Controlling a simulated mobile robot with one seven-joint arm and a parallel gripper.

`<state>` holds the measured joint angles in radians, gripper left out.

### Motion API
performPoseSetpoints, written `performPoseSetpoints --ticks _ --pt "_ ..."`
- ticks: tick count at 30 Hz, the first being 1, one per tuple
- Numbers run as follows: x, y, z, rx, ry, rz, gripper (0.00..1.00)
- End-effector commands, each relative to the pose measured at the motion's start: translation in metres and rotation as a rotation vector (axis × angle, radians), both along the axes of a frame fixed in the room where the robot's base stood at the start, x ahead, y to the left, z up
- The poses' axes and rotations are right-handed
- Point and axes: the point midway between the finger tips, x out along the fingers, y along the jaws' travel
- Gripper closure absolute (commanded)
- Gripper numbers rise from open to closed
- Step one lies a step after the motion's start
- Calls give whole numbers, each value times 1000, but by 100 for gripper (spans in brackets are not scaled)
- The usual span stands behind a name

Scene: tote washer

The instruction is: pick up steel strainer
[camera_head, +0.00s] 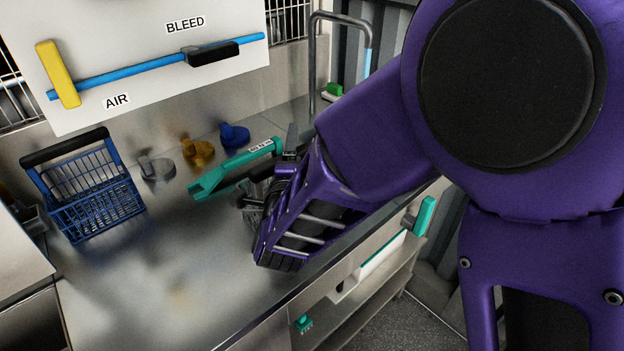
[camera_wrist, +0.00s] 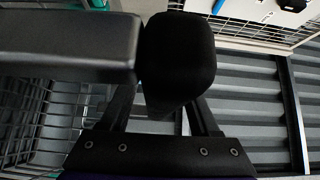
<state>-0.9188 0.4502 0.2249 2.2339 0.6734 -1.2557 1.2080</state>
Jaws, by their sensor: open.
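A grey wire-mesh piece, apparently the steel strainer (camera_head: 252,205), stands on the steel counter, mostly hidden by my gripper and forearm. Wire mesh at the left of the wrist view (camera_wrist: 22,122) looks like part of it. My gripper (camera_head: 276,176) is down close over it, beside a green-handled tool. In the wrist view, a black finger (camera_wrist: 178,60) of my open gripper stands at the middle. A broad dark grey bar (camera_wrist: 65,45) reaches it from the left. I cannot tell whether this bar is a handle or touches the finger.
A blue wire basket (camera_head: 95,205) stands at the left of the counter (camera_head: 180,270). Grey, gold and blue knobs (camera_head: 197,152) stand along the back. The green tool (camera_head: 225,176) lies close to my gripper. The counter's front is clear.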

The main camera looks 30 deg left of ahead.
Motion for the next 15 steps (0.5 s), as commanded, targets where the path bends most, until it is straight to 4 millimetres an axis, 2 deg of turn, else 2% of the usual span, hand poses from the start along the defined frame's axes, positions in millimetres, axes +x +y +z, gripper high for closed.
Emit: performPoseSetpoints --ticks 4,5,15 --pt "0 0 0 0 0 0 38" --pt "0 0 0 0 0 0 41" --pt "0 0 0 0 0 0 100"
